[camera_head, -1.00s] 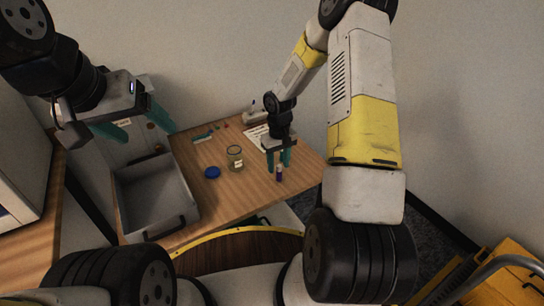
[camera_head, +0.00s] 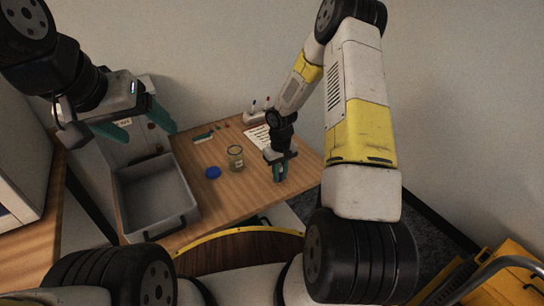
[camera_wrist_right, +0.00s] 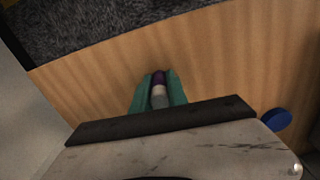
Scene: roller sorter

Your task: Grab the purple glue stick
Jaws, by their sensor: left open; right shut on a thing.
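The purple glue stick (camera_wrist_right: 159,80) shows in the right wrist view as a small cylinder with a purple end and a pale body, between the green fingers. My right gripper (camera_wrist_right: 158,92) is shut on it, low at the wooden table. In the head view my right gripper (camera_head: 279,172) is over the right part of the table, and the fingers mostly hide the glue stick there. My left gripper (camera_head: 146,128) is open and empty, raised at the left near the grey bin.
A glass jar (camera_head: 236,158) and a blue lid (camera_head: 213,172) are on the wooden table (camera_head: 235,200), left of my right gripper. A grey bin (camera_head: 128,190) is further left. A white paper (camera_head: 257,138) and a pen holder (camera_head: 256,117) are behind.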

